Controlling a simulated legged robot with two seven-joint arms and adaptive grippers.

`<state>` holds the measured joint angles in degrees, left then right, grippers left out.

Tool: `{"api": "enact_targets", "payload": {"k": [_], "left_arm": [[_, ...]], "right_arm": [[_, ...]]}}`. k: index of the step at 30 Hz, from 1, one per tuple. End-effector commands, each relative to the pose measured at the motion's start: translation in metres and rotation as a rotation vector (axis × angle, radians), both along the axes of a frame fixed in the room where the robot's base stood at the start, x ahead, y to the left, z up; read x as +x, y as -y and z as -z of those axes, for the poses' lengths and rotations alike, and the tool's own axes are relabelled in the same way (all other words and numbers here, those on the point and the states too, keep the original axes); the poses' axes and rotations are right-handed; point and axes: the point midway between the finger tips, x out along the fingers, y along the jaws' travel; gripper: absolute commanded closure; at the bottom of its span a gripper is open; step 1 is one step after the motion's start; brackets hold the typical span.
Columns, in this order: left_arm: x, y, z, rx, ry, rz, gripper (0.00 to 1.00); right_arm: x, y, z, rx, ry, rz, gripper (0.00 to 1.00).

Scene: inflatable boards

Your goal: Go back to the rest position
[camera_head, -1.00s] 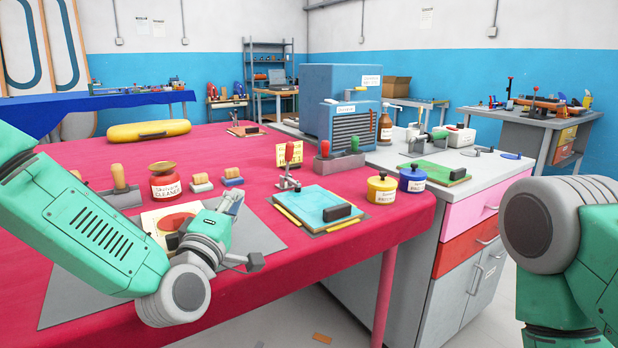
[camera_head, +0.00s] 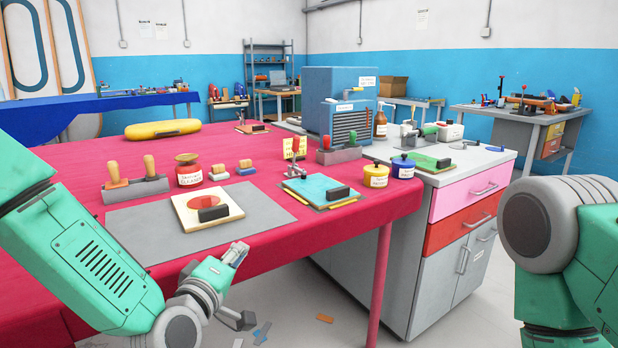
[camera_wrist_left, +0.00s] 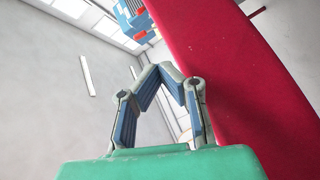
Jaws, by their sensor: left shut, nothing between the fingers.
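My left gripper (camera_head: 240,254) is in front of the red table's near edge in the head view, shut and empty. In the left wrist view its two fingers (camera_wrist_left: 160,70) meet at the tips, with the red table edge beside them and the floor beyond. My right arm shows at the right edge of the head view, but its gripper is out of view.
The red table (camera_head: 290,237) holds a grey mat (camera_head: 140,225), a cream board with a red circle (camera_head: 186,222), a blue board (camera_head: 305,185) and labelled pots. A grey cabinet (camera_head: 395,270) stands to the right. Small scraps (camera_head: 325,318) lie on open floor.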

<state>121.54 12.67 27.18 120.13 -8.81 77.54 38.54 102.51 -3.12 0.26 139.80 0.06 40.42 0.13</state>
Motion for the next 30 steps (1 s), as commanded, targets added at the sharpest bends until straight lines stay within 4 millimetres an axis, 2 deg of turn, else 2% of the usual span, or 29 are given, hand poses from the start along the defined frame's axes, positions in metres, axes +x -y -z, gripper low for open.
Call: {"api": "enact_targets", "payload": {"k": [5, 8, 11, 12, 16, 18, 21, 24, 27, 30], "left_arm": [[-0.03, -0.006, 0.058, 0.162, -0.153, 0.05, 1.0], [-0.059, -0.012, 0.098, 0.283, -0.264, 0.099, 1.0], [-0.102, -0.025, 0.144, 0.443, -0.41, 0.171, 1.0], [-0.125, -0.032, 0.163, 0.515, -0.478, 0.209, 1.0], [-0.206, -0.065, 0.212, 0.736, -0.697, 0.351, 1.0], [-0.25, -0.085, 0.228, 0.84, -0.808, 0.434, 1.0], [-0.306, -0.112, 0.24, 0.957, -0.945, 0.545, 1.0], [-0.346, -0.134, 0.242, 1.033, -1.045, 0.631, 1.0], [-0.37, -0.146, 0.242, 1.077, -1.101, 0.686, 1.0], [-0.379, -0.151, 0.242, 1.092, -1.126, 0.708, 1.0]], "right_arm": [[0.0, 0.0, -0.011, 0.0, -0.001, 0.0, 0.6], [0.0, 0.0, -0.019, 0.0, -0.001, 0.0, 0.6], [0.0, 0.0, -0.029, 0.0, -0.001, 0.0, 0.6], [0.0, 0.0, -0.033, 0.0, -0.001, 0.0, 0.6], [0.0, 0.0, -0.047, 0.0, -0.001, 0.0, 0.6], [0.0, 0.0, -0.054, 0.0, -0.001, 0.0, 0.6], [0.0, 0.0, -0.062, 0.0, -0.001, 0.0, 0.6], [0.0, 0.0, -0.067, 0.0, -0.001, 0.0, 0.6], [0.0, 0.0, -0.069, 0.0, -0.001, 0.0, 0.6], [0.0, 0.0, -0.07, 0.0, -0.001, 0.0, 0.6]]}}
